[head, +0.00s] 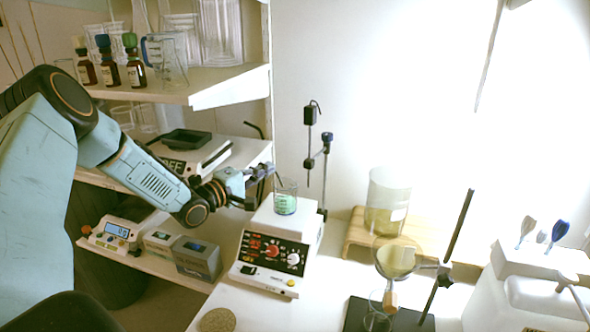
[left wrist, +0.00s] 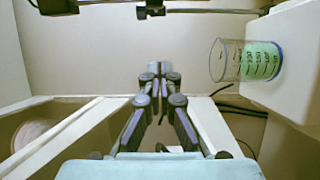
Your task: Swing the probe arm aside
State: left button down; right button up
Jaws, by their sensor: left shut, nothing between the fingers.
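The probe arm (head: 318,154) is a thin dark bar on an upright rod behind the stirrer, with a black holder (head: 310,115) and a slim probe hanging from it. The probe's lower end is above and right of the beaker. My left gripper (head: 276,169) is shut and empty, just left of the probe, by the rim of a beaker (head: 285,204) with green liquid. In the left wrist view its fingertips (left wrist: 154,68) are together, below a dark clamp piece (left wrist: 151,9); the beaker (left wrist: 245,61) is on the right. I cannot tell whether they touch the probe. My right gripper is out of view.
The beaker stands on a white stirrer (head: 270,249) with red and white knobs. Right of it are a wooden stand (head: 356,235) with a large jar and a funnel (head: 397,261) on a ring stand.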

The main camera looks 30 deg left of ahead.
pick_arm(q)
jog(key=w+d, duration=0.5)
jog(key=w, duration=0.1)
dwell(0.4)
jog(key=shift+w+d, duration=0.1)
jog(key=shift+w, duration=0.15)
jog(key=shift+d+b, duration=0.1)
jog(key=shift+b, duration=0.2)
